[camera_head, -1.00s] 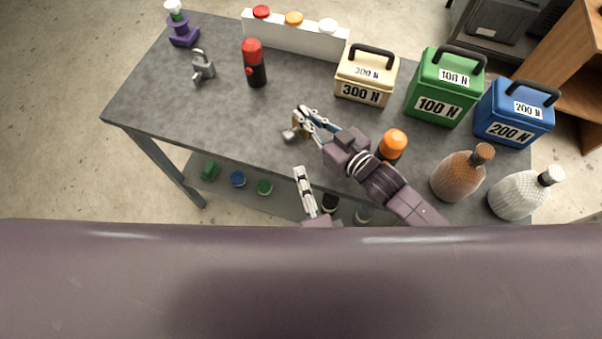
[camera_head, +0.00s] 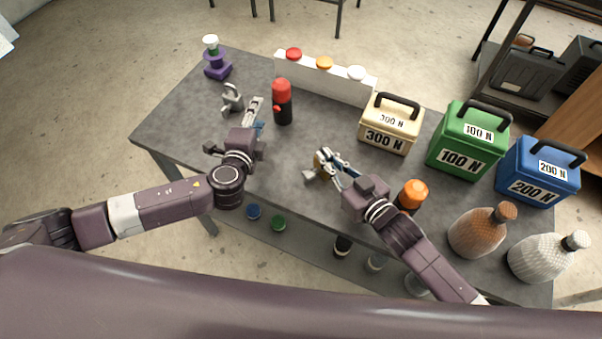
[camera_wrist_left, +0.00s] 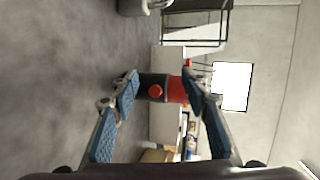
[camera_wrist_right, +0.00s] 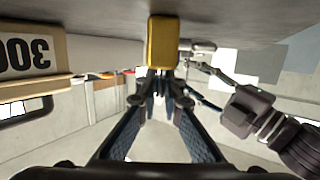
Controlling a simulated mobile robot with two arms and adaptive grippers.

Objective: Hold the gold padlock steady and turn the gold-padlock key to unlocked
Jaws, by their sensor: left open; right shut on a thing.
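The gold padlock (camera_head: 317,163) is near the middle of the table, with its body large in the right wrist view (camera_wrist_right: 163,42). My right gripper (camera_head: 323,158) is shut on it from the right; the fingers hide part of it. A small grey piece, seemingly the gold-padlock key (camera_head: 309,175), sticks out on its left side, and shows beside the body in the right wrist view (camera_wrist_right: 203,47). My left gripper (camera_head: 255,108) is open and empty, left of the gold padlock and apart from it.
A silver padlock (camera_head: 232,98) stands just left of my left gripper. A red-and-black cylinder (camera_head: 282,102) stands close behind, and shows between the left fingers (camera_wrist_left: 155,88). An orange-topped cylinder (camera_head: 412,195) is near my right arm. Labelled weight boxes (camera_head: 391,124) line the right. Table between the grippers is clear.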

